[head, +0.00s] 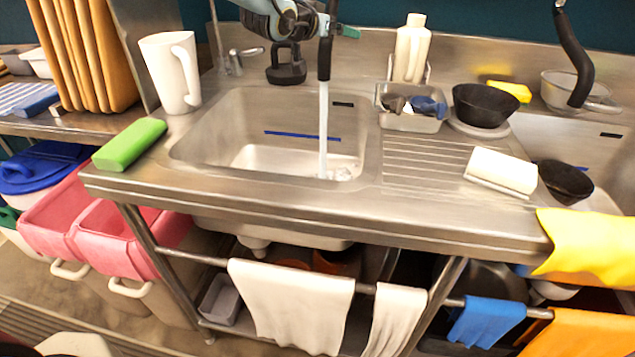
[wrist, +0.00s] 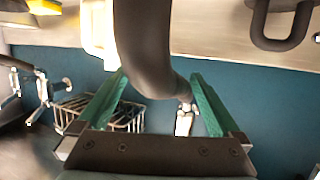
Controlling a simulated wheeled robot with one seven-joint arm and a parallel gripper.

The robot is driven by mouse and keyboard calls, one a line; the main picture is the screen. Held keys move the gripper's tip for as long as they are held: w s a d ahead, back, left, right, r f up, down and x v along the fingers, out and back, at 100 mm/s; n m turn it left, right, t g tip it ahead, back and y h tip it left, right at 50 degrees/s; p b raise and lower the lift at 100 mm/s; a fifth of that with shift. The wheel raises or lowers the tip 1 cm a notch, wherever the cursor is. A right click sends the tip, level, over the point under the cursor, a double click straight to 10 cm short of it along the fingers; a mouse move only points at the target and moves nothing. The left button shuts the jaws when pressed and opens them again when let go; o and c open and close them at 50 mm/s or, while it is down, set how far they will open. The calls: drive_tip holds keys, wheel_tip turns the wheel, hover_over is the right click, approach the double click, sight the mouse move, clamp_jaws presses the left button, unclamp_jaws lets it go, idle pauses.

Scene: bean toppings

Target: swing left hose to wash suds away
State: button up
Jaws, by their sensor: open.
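The black left hose (head: 324,52) hangs over the left sink (head: 220,125), and a stream of water (head: 323,130) falls from it into the basin. White froth or splash (head: 343,174) shows where the water lands; I cannot tell suds from splash. My gripper (wrist: 158,80) is open, with a green finger on each side of the dark hose (wrist: 145,50) in the wrist view. I cannot tell whether a finger touches it. In the head view, a green fingertip (head: 349,31) shows just right of the hose, and my arm hides the hose's upper part.
A white pitcher (head: 172,72) and green sponge (head: 130,144) stand left of the sink. A caddy (head: 410,118), white bottle (head: 411,50), black bowl (head: 485,104) and white block (head: 502,170) are to the right. Another black hose (head: 573,55) hangs over the right sink.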

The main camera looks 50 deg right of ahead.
drive_tip(key=shift+s+a+r+b, duration=0.4)
drive_tip(key=shift+s+a, duration=0.25)
drive_tip(key=shift+a, duration=0.4)
drive_tip(key=shift+s+a+r+b, duration=0.25)
drive_tip(key=shift+s+a+r, duration=0.35)
drive_tip(key=shift+a, duration=0.45)
drive_tip(key=shift+s+a+r+b, duration=0.35)
drive_tip(key=shift+s+a, duration=0.4)
drive_tip(key=shift+a, duration=0.3)
